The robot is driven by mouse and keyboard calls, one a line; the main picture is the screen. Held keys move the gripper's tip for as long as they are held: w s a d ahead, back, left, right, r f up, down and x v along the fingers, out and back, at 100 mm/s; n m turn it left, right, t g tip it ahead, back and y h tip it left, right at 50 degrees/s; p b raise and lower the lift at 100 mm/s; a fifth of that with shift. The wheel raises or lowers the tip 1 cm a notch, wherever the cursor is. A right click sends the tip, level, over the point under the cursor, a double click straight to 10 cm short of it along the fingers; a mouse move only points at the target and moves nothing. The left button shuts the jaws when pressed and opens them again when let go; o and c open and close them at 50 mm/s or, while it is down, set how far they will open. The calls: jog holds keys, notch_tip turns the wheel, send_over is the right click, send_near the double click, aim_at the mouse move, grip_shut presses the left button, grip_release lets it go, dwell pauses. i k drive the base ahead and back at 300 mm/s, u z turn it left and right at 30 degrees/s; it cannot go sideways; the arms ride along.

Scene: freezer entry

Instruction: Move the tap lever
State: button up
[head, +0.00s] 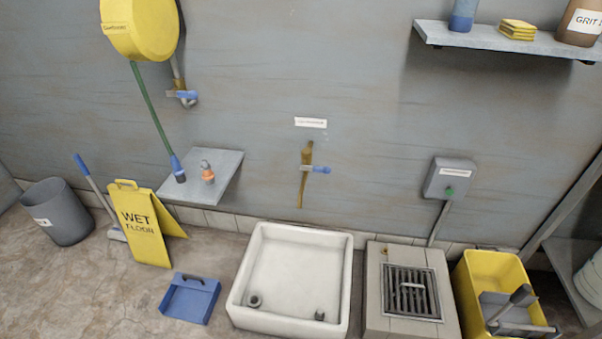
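A brass wall tap (305,172) is fixed to the grey wall above the white floor sink, under a small white label. A second blue lever (182,94) sits on a pipe fitting below the yellow hose reel at the upper left, and also lies roughly level. The frame does not show which lever the task means. My gripper is not in view.
The white sink (345,285) and a grated drain block (372,290) stand below the tap. A yellow bucket (475,270), wet floor sign (140,225), blue dustpan (190,298) and wall shelf (228,172) are around. The wall beside the tap is clear.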

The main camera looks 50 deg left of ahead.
aim_at(326, 169)
jog(key=u, duration=1.85)
jog(key=k, duration=1.3)
jog(key=u, duration=0.55)
jog(key=i, duration=1.7)
jog(key=z, duration=0.45)
